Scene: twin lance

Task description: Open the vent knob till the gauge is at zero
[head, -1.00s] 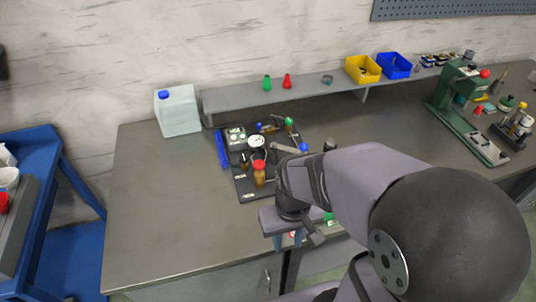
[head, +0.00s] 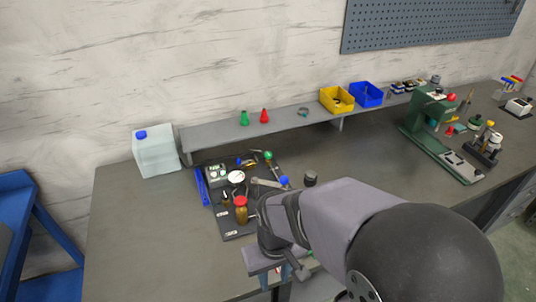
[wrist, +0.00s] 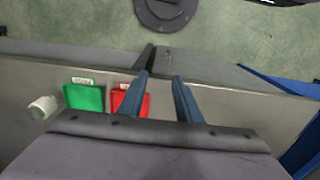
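A dark board (head: 229,228) on the bench carries a round white-faced gauge (head: 236,177), too small here to read. A blue knob (head: 284,181) stands at the board's right side, and a green knob (head: 268,155) at its back. I cannot tell which knob is the vent knob. A brown bottle with a red cap (head: 241,202) stands at the front of the board. My gripper (head: 277,277) is at the bench's front edge, in front of the board. In the wrist view my gripper (wrist: 162,76) points down, with its fingers apart and nothing between them.
Green (wrist: 85,97) and red (wrist: 130,101) trays show beside the fingers in the wrist view. A white jug (head: 157,151) stands at the back left. A grey shelf (head: 215,135) runs behind the board. A green press (head: 430,125) stands at right.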

